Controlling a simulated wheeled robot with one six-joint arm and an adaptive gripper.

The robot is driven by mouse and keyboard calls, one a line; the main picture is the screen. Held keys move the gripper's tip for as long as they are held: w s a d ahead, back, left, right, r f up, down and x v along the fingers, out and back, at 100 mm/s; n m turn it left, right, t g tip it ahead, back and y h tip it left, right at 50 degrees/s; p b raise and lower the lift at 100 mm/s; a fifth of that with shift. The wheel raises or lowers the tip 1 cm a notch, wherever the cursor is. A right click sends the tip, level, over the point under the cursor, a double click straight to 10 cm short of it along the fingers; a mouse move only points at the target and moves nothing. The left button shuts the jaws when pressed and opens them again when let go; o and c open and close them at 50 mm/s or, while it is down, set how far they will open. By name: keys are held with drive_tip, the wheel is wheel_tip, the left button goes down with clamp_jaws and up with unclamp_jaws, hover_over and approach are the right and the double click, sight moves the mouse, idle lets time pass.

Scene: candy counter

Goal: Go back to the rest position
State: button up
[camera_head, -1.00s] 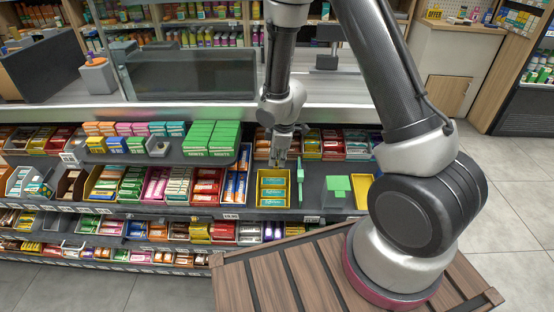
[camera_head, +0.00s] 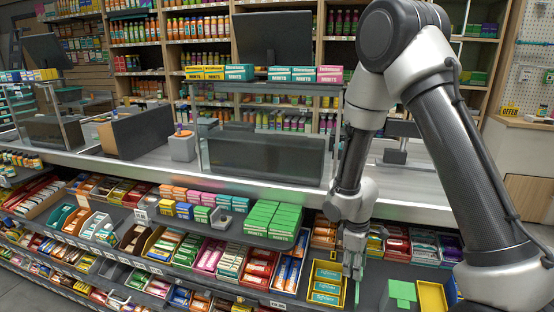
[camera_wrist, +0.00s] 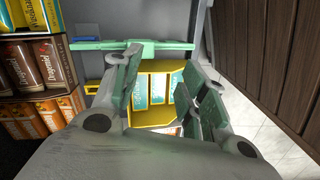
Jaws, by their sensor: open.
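My gripper (camera_head: 353,266) hangs from my arm at the candy shelf, just right of a yellow box (camera_head: 326,286) of teal packs. In the wrist view my gripper (camera_wrist: 165,100) has its fingers spread, with nothing held between them. The yellow box (camera_wrist: 152,112) with teal packs shows beyond and between the fingers. A green bar-shaped piece (camera_wrist: 130,46) crosses behind the fingers in the wrist view.
Green boxes (camera_head: 272,220) stand stacked on the shelf left of my gripper. A green block (camera_head: 402,291) and an empty yellow box (camera_head: 432,297) are to the right. The counter (camera_head: 250,184) with a dark screen (camera_head: 266,158) runs behind. Brown boxes (camera_wrist: 48,65) show in the wrist view.

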drive_tip(key=s+d+r+m+t, duration=0.1)
drive_tip(key=s+d+r+m, duration=0.2)
drive_tip(key=s+r, duration=0.3)
drive_tip(key=s+d+r+m+t, duration=0.2)
drive_tip(key=s+d+r+m, duration=0.2)
drive_tip(key=r, duration=1.2)
drive_tip(key=s+d+r+m+t+y, duration=0.1)
drive_tip(key=s+d+r+m, duration=0.3)
drive_tip(key=s+r, duration=0.5)
wheel_tip(320, 180, up, 3)
drive_tip(key=shift+s+d+r+m+t, duration=0.1)
drive_tip(key=shift+s+d+m+t, duration=0.05)
drive_tip(key=shift+s+m+t, duration=0.15)
